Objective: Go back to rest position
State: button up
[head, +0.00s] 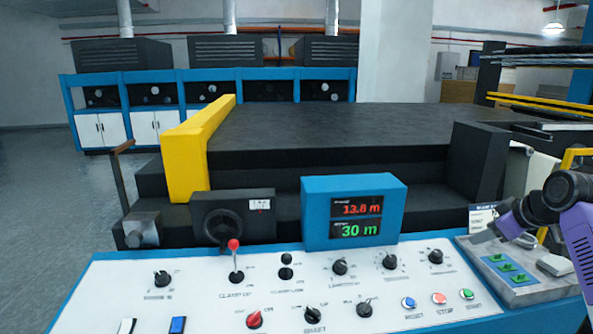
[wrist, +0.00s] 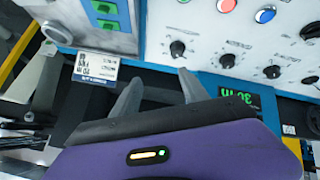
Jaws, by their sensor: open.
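My gripper (head: 497,229) is at the right of the head view, above the right end of the control panel (head: 215,300). My arm comes in from the right edge. In the wrist view my gripper (wrist: 160,78) shows two grey fingers spread apart with nothing between them. The panel's knobs and its red, blue and green buttons lie beyond the fingertips there. The fingers are small and partly unclear in the head view.
A blue display box (head: 354,212) reads 13.8 m and 30 m. A red-topped lever (head: 234,260) stands upright on the panel. A small box with green switches (head: 513,278) lies just below my gripper. The dark machine bed (head: 330,140) and yellow guard (head: 190,150) stand behind.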

jog(key=a+f+m+t+h, duration=0.2)
jog(key=a+f+m+t, duration=0.2)
jog(key=a+t, duration=0.25)
jog(key=s+a+f+m+t+h, duration=0.1)
jog(key=s+a+f+m, duration=0.15)
jog(key=s+a, duration=0.4)
jog(key=s+a+f+m+t, duration=0.1)
jog(key=s+a+f+t, duration=0.1)
jog(key=s+a+f, duration=0.4)
jog(key=s+a+g+y, duration=0.1)
jog(key=s+a, duration=0.3)
jog(key=s, duration=1)
jog(key=s+a+f+n+g+y, duration=0.1)
jog(key=s+a, duration=0.3)
jog(key=s, duration=1)
jog(key=s+a+n+g+y, duration=0.1)
jog(key=s+a, duration=0.4)
jog(key=s, duration=0.9)
jog(key=shift+s+f, duration=0.15)
jog(key=shift+f, duration=0.05)
jog(key=shift+n, duration=0.25)
